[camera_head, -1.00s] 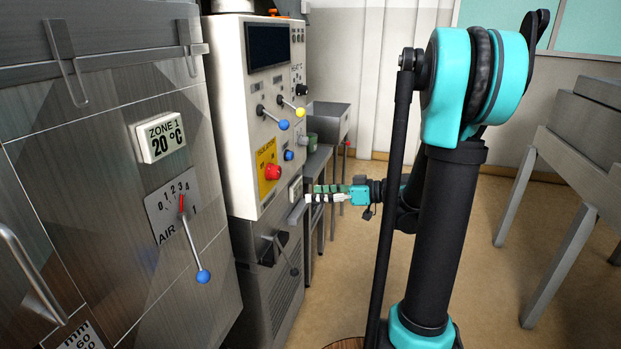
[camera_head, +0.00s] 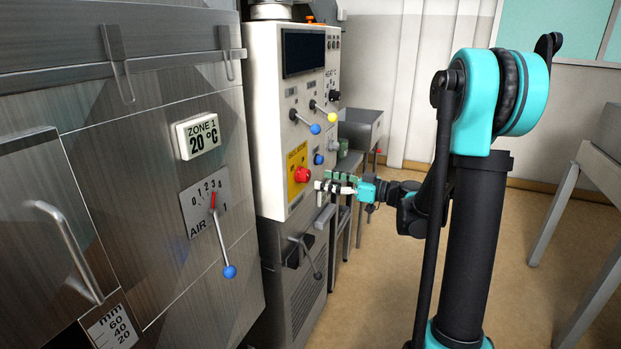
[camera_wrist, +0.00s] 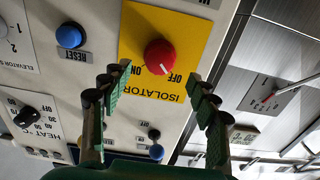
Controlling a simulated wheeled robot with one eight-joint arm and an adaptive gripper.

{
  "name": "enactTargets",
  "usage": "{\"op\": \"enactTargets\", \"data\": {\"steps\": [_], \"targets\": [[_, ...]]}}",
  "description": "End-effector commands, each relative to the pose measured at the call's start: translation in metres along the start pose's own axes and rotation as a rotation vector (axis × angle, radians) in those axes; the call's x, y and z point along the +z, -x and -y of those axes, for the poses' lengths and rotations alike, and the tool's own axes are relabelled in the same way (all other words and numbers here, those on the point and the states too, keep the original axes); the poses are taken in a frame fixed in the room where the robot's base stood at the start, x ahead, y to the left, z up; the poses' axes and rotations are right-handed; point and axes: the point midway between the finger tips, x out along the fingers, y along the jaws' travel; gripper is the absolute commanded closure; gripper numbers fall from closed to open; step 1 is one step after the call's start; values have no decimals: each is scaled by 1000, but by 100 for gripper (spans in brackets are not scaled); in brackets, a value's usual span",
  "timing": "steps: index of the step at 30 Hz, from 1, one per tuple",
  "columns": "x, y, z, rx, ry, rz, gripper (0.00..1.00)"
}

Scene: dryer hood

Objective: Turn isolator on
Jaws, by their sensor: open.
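The isolator is a red knob (camera_head: 302,174) on a yellow plate (camera_head: 297,160), low on the front of the white control panel. In the wrist view the red knob (camera_wrist: 160,55) sits ahead of my fingertips, near the middle, with ON and OFF printed beside it on the yellow plate (camera_wrist: 190,22). My gripper (camera_head: 325,183) is beside the panel just right of the knob in the head view. In the wrist view my gripper (camera_wrist: 164,90) is open, its green-padded fingers spread left and right, with nothing between them. The knob appears apart from the fingers.
A blue reset button (camera_wrist: 70,36) and a heat dial (camera_wrist: 28,117) are near the isolator. Levers with blue (camera_head: 315,128) and yellow (camera_head: 332,117) balls stick out above it. The air lever (camera_head: 222,240) projects from the dryer at left.

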Motion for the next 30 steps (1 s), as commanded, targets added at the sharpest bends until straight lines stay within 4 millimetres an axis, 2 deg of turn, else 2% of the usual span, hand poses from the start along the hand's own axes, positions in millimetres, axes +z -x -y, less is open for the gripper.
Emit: {"op": "enactTargets", "data": {"steps": [3, 9, 15, 22, 23, 30], "targets": [[0, -24, 1, -3, 0, 0, 40], [0, -49, 0, -1, 0, 0, 40], [0, -59, 0, 0, 0, 0, 40], [0, -59, 0, 1, 0, 0, 40], [0, -59, 0, 1, 0, 0, 41], [0, -59, 0, 1, 0, 0, 71]]}}
